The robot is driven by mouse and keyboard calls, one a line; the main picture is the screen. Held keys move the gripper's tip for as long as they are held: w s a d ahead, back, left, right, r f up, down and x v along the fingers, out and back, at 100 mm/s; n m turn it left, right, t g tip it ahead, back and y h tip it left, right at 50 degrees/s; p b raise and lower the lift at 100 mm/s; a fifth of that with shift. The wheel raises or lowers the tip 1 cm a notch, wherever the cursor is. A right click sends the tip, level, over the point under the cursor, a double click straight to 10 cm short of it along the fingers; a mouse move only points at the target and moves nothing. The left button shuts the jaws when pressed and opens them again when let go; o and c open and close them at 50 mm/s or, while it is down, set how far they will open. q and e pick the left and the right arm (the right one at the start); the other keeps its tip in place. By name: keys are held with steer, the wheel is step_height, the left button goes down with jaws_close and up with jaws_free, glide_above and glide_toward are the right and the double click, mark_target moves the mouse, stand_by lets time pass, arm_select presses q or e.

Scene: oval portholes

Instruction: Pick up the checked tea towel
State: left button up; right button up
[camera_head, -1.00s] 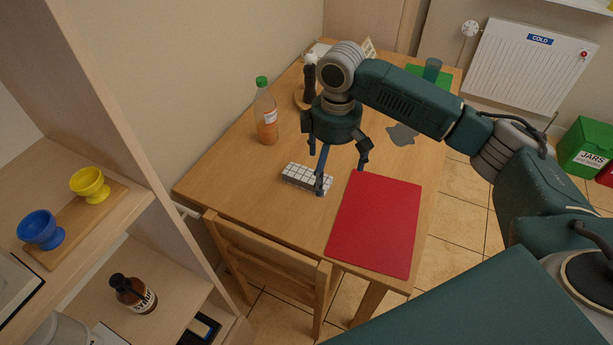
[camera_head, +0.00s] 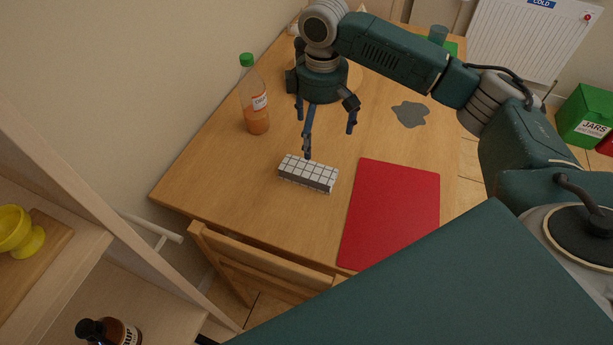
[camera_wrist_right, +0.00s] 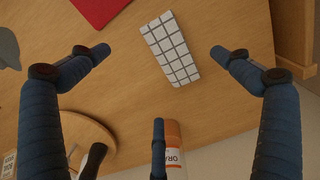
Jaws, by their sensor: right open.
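The checked tea towel (camera_head: 308,173) is a folded white block with dark grid lines, lying on the wooden table left of the red mat. It also shows in the right wrist view (camera_wrist_right: 170,48), beyond the fingertips and between the two side fingers. My right gripper (camera_head: 325,135) is open and empty, its blue fingers spread above and behind the towel. In the right wrist view the open fingers (camera_wrist_right: 158,60) appear apart from the towel. My left gripper does not show in either view.
A red mat (camera_head: 392,213) lies right of the towel. A bottle with a green cap (camera_head: 255,100) stands to the left, near the wall. A grey patch (camera_head: 410,114) is on the table (camera_head: 225,180). A wooden chair (camera_head: 262,262) stands at the near edge.

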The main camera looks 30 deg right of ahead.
steer(key=f, duration=0.2)
steer(key=b, duration=0.1)
glide_above(316, 166)
steer(key=f, duration=0.4)
steer(key=shift+w+d+f, duration=0.15)
steer(key=shift+d+f, duration=0.15)
steer(key=shift+f, duration=0.65)
steer(key=f, duration=0.4)
steer(key=shift+a+f+p, duration=0.2)
steer(key=shift+a+p, duration=0.1)
steer(key=shift+p, duration=0.05)
steer(key=shift+f, duration=0.35)
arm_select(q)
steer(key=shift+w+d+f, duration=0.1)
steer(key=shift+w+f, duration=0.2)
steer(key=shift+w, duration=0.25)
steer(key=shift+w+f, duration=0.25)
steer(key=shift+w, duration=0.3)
arm_select(e)
steer(key=shift+c, duration=0.5)
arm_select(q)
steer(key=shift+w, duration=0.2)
arm_select(e)
steer(key=shift+r, duration=0.1)
steer(key=c, duration=1.1)
